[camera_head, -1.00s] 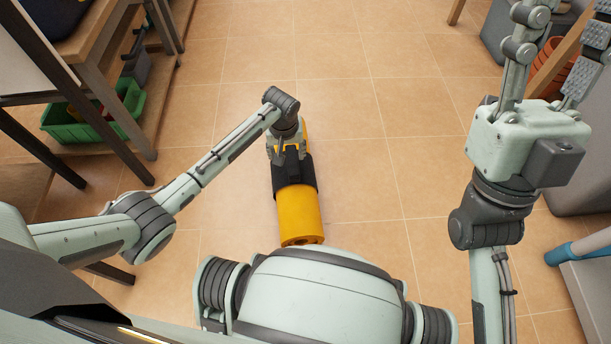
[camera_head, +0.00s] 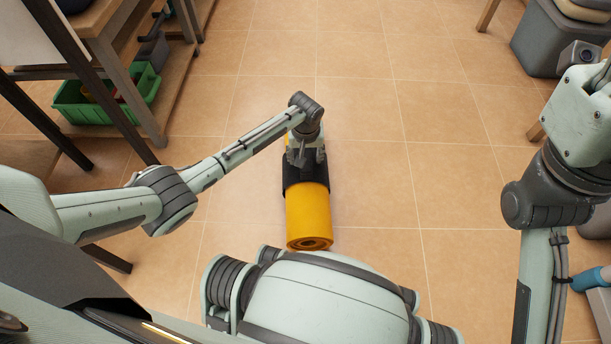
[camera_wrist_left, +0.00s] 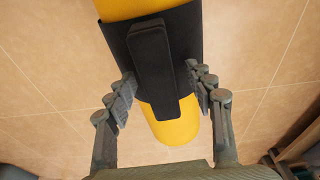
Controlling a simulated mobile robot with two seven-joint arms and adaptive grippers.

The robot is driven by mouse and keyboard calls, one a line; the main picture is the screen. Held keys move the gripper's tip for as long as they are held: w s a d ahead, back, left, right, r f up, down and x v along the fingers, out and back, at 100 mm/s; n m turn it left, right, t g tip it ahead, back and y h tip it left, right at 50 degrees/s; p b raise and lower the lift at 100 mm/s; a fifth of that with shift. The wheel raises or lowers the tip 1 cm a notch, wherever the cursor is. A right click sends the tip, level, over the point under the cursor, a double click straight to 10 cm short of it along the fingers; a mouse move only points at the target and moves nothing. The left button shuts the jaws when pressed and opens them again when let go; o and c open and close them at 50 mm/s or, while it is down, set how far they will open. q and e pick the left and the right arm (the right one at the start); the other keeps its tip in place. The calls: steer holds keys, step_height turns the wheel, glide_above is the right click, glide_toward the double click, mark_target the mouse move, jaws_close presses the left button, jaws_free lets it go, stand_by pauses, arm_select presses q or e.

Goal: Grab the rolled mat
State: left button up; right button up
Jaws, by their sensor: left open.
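The rolled mat (camera_head: 308,215) is a yellow roll with a black band around its middle, lying on the tiled floor in front of my base. In the left wrist view the black band with its raised strap (camera_wrist_left: 155,65) runs across the yellow roll (camera_wrist_left: 175,128). My left gripper (camera_head: 306,160) is over the band from above.
A wooden shelf unit (camera_head: 150,100) with a green crate (camera_head: 75,112) stands on the left. A grey bin (camera_head: 545,45) is at the top right, and a wooden leg (camera_head: 488,15) is near it. The tiled floor beyond and right of the mat is clear.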

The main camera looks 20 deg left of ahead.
arm_select(q)
steer(key=shift+f, duration=0.25)
stand_by(0.5)
jaws_close()
stand_by(0.4)
